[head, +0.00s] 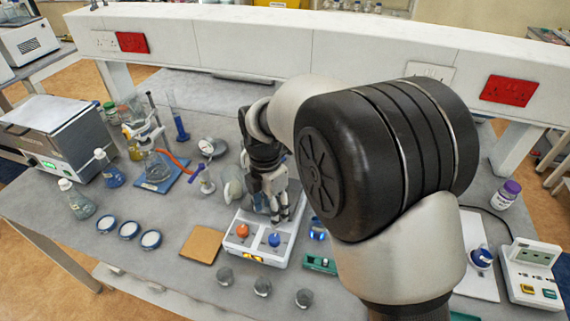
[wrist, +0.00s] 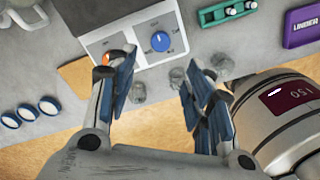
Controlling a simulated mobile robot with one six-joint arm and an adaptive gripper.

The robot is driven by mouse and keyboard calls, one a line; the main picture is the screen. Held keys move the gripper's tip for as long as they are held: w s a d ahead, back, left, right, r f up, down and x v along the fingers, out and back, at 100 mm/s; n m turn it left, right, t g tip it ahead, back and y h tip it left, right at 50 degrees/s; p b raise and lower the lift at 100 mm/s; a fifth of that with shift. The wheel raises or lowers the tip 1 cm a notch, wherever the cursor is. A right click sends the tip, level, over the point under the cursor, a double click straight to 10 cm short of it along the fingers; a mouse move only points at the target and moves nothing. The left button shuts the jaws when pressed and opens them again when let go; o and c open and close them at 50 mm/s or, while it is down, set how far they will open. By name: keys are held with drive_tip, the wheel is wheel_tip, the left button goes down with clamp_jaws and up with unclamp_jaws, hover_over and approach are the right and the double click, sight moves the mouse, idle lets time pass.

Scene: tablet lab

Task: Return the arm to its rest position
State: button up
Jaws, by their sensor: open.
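My gripper (head: 278,200) hangs from my arm above a white instrument (head: 249,252) with an orange knob (head: 242,231) and a blue knob (head: 274,240). In the wrist view my gripper (wrist: 158,100) has its two fingers spread apart with nothing between them. The instrument's panel (wrist: 135,47) and its blue knob (wrist: 160,41) lie beyond the fingertips. One finger partly covers the orange knob (wrist: 105,60) there. My arm's large upper links fill the right middle of the head view and hide part of the bench.
A metal water bath (head: 68,138), flasks (head: 78,202) and a clamp stand crowd the bench's left. Several small round dishes (head: 129,230) and glass beakers (head: 263,286) line the front. A meter (head: 531,272) and a purple-capped bottle (head: 507,194) stand at right. A white shelf (head: 250,45) spans the back.

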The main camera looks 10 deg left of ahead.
drive_tip(key=s+d+r+m+t+b, duration=0.1)
drive_tip(key=s+d+r+m, duration=0.1)
drive_tip(key=d+r+m, duration=0.3)
drive_tip(key=s+d+r+m+t+y+b, duration=0.1)
drive_tip(key=s+d+r+m, duration=0.25)
drive_tip(key=d, duration=0.35)
drive_tip(key=s+d+r+m+b, duration=0.1)
drive_tip(key=d+r+m, duration=0.2)
drive_tip(key=d+m, duration=0.3)
drive_tip(key=s+d+f+m+t+b, duration=0.1)
drive_tip(key=s+d+m+t, duration=0.1)
drive_tip(key=s+d+m, duration=0.8)
drive_tip(key=s+m, duration=0.3)
drive_tip(key=m, duration=0.1)
drive_tip(key=shift+s+f+t+h+b, duration=0.15)
drive_tip(key=shift+s+t+h+b, duration=0.15)
drive_tip(key=shift+s+t+b, duration=0.1)
